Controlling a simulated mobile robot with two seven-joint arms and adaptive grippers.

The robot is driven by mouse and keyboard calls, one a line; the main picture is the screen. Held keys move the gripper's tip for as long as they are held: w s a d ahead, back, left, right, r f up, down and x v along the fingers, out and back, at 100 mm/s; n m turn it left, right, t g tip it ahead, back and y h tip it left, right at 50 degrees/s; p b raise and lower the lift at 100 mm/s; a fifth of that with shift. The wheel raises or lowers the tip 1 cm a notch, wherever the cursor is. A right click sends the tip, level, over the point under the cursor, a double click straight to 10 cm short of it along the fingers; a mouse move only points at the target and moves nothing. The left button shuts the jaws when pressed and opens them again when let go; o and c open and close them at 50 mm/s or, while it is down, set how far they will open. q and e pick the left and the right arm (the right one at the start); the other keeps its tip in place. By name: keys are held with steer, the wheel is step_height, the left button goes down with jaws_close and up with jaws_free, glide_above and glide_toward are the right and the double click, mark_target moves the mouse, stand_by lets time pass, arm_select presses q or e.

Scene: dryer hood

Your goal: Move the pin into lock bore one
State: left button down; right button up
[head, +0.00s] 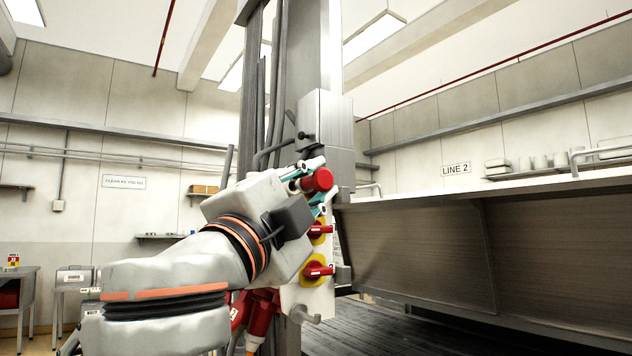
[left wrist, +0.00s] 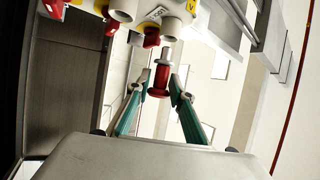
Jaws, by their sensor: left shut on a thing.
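My left gripper (head: 314,188) is shut on the pin, with its teal fingers on either side of it. The pin's round red head (head: 318,181) shows in front of the upper part of the white switch panel (head: 316,298). In the left wrist view the red pin (left wrist: 161,76) stands between the fingertips (left wrist: 158,86), its pale end toward a whitish tubular socket (left wrist: 173,29) on the panel. I cannot tell whether they touch, or whether this socket is lock bore one. My right gripper is not in view.
Red rotary handles on yellow plates (head: 319,271) stick out from the panel below the pin. A grey column (head: 318,120) rises behind. A large metal hood or trough (head: 450,255) fills the right side. Red items (head: 262,314) are below the arm.

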mark_target(302, 186)
arm_select(q)
steer(key=shift+p, duration=0.4)
stand_by(0.8)
steer(key=shift+w+a, duration=0.35)
steer(key=shift+w, duration=0.1)
steer(key=shift+w+a, duration=0.65)
steer(key=shift+w, duration=0.2)
stand_by(0.4)
steer(key=c, duration=1.7)
jaws_free()
steer(key=v, duration=0.7)
steer(key=shift+s, duration=0.2)
steer(key=shift+a+f, duration=0.1)
steer(key=shift+a, duration=0.05)
